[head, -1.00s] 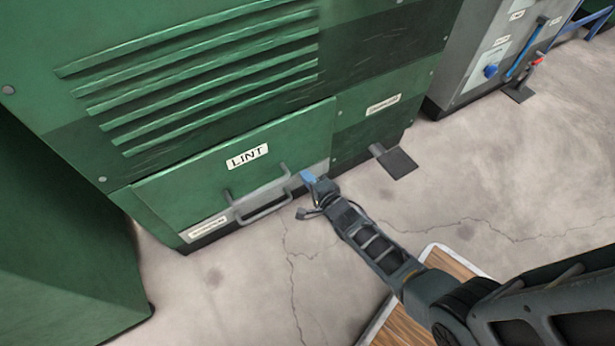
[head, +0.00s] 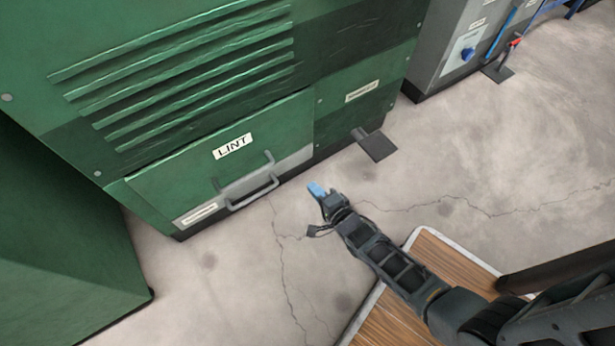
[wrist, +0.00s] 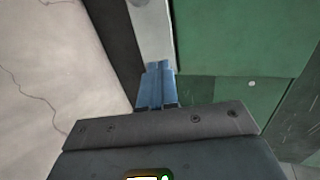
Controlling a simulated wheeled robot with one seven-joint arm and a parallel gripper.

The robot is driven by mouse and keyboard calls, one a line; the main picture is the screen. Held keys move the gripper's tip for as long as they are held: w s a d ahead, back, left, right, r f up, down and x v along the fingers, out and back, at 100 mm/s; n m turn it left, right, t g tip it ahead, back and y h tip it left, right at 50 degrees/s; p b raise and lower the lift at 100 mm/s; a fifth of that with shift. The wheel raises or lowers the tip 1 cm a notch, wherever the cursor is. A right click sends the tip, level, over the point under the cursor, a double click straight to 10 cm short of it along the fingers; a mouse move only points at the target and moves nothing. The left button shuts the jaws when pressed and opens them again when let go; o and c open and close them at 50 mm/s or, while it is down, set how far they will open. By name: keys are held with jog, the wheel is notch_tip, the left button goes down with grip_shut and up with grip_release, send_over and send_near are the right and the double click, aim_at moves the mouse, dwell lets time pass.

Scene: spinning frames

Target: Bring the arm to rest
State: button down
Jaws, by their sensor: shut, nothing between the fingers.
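My gripper (head: 316,190) has blue fingers and is at the end of my dark arm, over the concrete floor in the head view. It is in front of the green machine and to the right of the grey handle (head: 247,182) of the LINT drawer (head: 220,160). A gap of floor shows between the fingertips and the drawer. In the wrist view the blue fingers (wrist: 156,85) are together with nothing between them. The drawer front appears flush with the machine.
A grey foot pedal (head: 375,145) sticks out at the machine's base on the right. A grey cabinet (head: 440,50) with a blue knob stands at the back right. Another green housing (head: 60,250) is at the left. The cracked floor (head: 420,180) between is clear.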

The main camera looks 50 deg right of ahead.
jog(key=shift+s+a+r, duration=0.2)
jog(key=shift+s, duration=0.45)
jog(key=s+a+r+n+y, duration=0.1)
jog(key=s+a+r+n, duration=0.35)
jog(key=s+r, duration=0.3)
jog(key=s+a+r+n+t+y, duration=0.1)
jog(key=s+a+r+n, duration=0.2)
jog(key=s+r+n, duration=0.45)
jog(key=s+a+r+n+y, duration=0.1)
jog(key=s+a+r+n, duration=0.35)
jog(key=r, duration=0.55)
jog(key=s+r+n+p, duration=0.1)
jog(key=r+n+p, duration=0.1)
jog(key=r+p, duration=1.1)
jog(key=s+r+n+y+p, duration=0.1)
jog(key=s+r+n+p, duration=0.1)
jog(key=r+p, duration=1.2)
notch_tip(320, 180, up, 14)
jog(key=shift+f+n+p, duration=0.25)
jog(key=shift+n+p, duration=0.05)
jog(key=shift+n, duration=0.25)
jog(key=shift+s+a, duration=0.1)
